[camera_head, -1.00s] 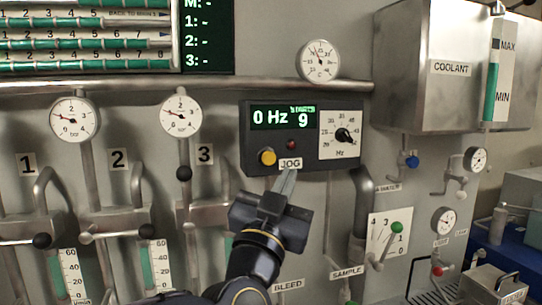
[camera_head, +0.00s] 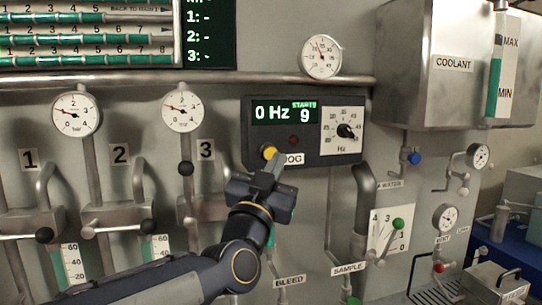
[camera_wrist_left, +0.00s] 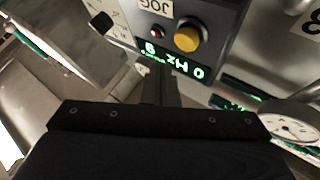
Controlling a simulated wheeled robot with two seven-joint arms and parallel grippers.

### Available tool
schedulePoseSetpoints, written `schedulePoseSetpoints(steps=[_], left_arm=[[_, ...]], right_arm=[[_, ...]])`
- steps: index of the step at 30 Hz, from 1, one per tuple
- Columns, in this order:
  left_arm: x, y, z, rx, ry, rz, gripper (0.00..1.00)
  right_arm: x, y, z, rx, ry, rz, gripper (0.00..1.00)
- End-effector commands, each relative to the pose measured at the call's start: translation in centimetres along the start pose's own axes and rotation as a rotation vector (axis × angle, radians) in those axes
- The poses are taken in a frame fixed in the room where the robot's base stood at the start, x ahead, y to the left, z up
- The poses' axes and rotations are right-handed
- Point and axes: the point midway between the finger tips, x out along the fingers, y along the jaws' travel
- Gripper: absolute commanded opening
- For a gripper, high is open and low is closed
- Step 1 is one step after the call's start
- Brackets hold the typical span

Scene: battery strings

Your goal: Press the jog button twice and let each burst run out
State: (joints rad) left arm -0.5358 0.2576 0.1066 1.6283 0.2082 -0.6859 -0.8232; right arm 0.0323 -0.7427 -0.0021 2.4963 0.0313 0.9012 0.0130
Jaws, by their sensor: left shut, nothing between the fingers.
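The yellow jog button (camera_head: 268,152) sits at the lower left of the dark control box (camera_head: 310,154), beside the JOG label (camera_head: 292,159). The box display (camera_head: 284,114) reads 0 Hz and STARTS 9. A small dark red lamp (camera_head: 293,140) is right of the button. My left gripper (camera_head: 277,158) is shut and empty, its fingertips just below and right of the button in the head view. In the left wrist view the button (camera_wrist_left: 187,38) shows beyond the fingers, apart from them in the picture; I cannot tell whether they touch it. My right gripper is not in view.
A dial marked Hz (camera_head: 345,131) is on the box's right. Gauges (camera_head: 182,111), valve levers and pipes line the wall at left. The coolant tank (camera_head: 430,65) stands at upper right. A horizontal pipe (camera_head: 270,84) runs above the box.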

Motion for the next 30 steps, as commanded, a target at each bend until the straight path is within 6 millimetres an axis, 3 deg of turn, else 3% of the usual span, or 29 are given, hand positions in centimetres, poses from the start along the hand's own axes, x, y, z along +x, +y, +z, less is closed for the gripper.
schedulePoseSetpoints(steps=[9,30], left_arm=[[1.3,-1.0,1.1,0.0,-0.001,0.001,0.0],[1.3,-1.0,1.0,0.0,-0.001,0.0,0.0]], right_arm=[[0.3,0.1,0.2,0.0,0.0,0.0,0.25],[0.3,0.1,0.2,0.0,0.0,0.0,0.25]])
